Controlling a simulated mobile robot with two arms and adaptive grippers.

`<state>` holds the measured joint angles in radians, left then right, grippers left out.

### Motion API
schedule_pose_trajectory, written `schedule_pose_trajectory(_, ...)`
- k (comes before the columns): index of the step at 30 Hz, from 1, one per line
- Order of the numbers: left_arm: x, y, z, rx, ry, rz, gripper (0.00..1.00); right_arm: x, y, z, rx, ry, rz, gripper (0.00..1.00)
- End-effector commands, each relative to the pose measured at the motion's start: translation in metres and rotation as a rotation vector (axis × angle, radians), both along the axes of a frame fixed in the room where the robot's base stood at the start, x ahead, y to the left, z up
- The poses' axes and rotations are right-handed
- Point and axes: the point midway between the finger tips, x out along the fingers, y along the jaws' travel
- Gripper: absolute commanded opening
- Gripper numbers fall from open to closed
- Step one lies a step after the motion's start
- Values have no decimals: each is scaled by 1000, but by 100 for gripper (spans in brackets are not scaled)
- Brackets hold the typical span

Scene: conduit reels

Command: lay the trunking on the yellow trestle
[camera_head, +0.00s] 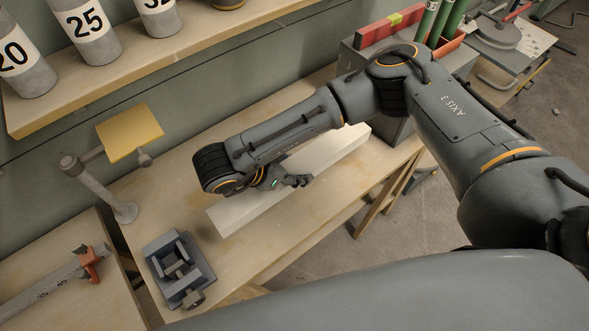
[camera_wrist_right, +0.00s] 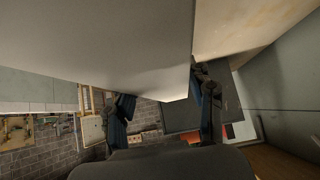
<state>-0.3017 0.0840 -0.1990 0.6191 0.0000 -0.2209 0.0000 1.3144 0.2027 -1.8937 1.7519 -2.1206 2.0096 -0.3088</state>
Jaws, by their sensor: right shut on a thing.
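The trunking is a long white box-shaped length (camera_head: 245,208), running diagonally over the wooden bench. My right gripper (camera_head: 284,182) is shut on it near its middle, and my forearm hides part of it. In the right wrist view the trunking (camera_wrist_right: 110,45) fills the upper left and reaches between the two fingers (camera_wrist_right: 165,97). I cannot tell whether it touches the bench or hangs just above. The yellow trestle (camera_head: 130,134) is a yellow plate on a grey post, at the bench's left rear, apart from the trunking, with nothing on it. My left gripper is out of view.
A dark grey vise-like block (camera_head: 179,268) stands on the bench (camera_head: 165,200) in front of the trestle. A shelf (camera_head: 120,85) with numbered grey cylinders (camera_head: 82,30) overhangs behind. A grey cabinet (camera_head: 395,125) stands right. A ruler with an orange slider (camera_head: 88,265) lies lower left.

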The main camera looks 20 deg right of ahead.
Motion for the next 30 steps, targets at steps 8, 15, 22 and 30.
schedule_pose_trajectory(8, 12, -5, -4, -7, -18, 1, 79, 17, -7, -23, 0, -1, -1, 3)
schedule_pose_trajectory(15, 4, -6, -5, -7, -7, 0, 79, 20, -8, -52, -2, 0, -1, 3)
schedule_pose_trajectory(22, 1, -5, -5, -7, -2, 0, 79, 21, -8, -55, -1, -3, 1, 3)
schedule_pose_trajectory(30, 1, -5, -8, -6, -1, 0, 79, 20, -7, -58, 0, -1, 1, 65)
